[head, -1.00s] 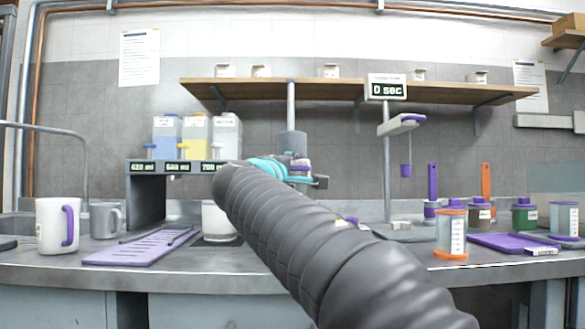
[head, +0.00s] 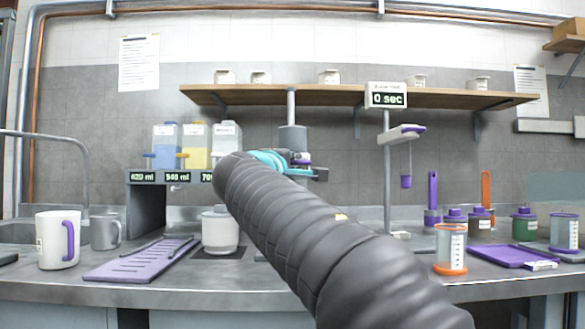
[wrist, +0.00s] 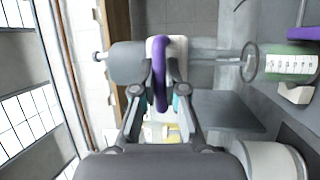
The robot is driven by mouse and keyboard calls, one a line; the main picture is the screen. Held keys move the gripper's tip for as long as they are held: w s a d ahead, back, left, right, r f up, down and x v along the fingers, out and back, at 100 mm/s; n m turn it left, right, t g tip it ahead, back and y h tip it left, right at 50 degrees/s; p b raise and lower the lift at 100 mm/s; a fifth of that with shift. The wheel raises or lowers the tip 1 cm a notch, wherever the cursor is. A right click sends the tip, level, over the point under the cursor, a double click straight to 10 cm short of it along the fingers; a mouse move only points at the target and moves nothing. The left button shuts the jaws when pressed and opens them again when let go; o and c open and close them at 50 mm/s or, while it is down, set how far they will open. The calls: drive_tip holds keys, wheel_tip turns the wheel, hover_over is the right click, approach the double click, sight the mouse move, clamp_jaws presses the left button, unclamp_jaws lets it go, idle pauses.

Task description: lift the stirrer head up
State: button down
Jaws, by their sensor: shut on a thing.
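The stirrer head shows in the head view as a grey cylinder (head: 293,138) on an upright pole behind my arm. In the wrist view it is a grey body (wrist: 127,62) with a white block and a curved purple handle (wrist: 159,60). My gripper (wrist: 159,97) is shut on the purple handle, a finger on each side of it. In the head view my gripper (head: 298,163) is at the stirrer head's lower part, mostly hidden by my forearm. In the wrist view, a vessel with green contents and a scale (wrist: 290,62) is beyond a round rim.
A dispenser with several bottles (head: 195,140) and a white pot (head: 220,232) stand left of my arm. A wooden shelf (head: 330,92) runs above the stirrer head. A timer stand (head: 387,160) is to its right. Mugs (head: 58,240) and a purple rack (head: 140,260) are farther left.

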wheel_tip(320, 180, up, 7)
drive_tip(key=p, duration=0.4)
drive_tip(key=shift+r, duration=0.1)
drive_tip(key=shift+s+r, duration=0.1)
drive_tip(key=shift+r, duration=0.1)
drive_tip(key=c, duration=1.2)
unclamp_jaws()
drive_tip(key=shift+f, duration=0.1)
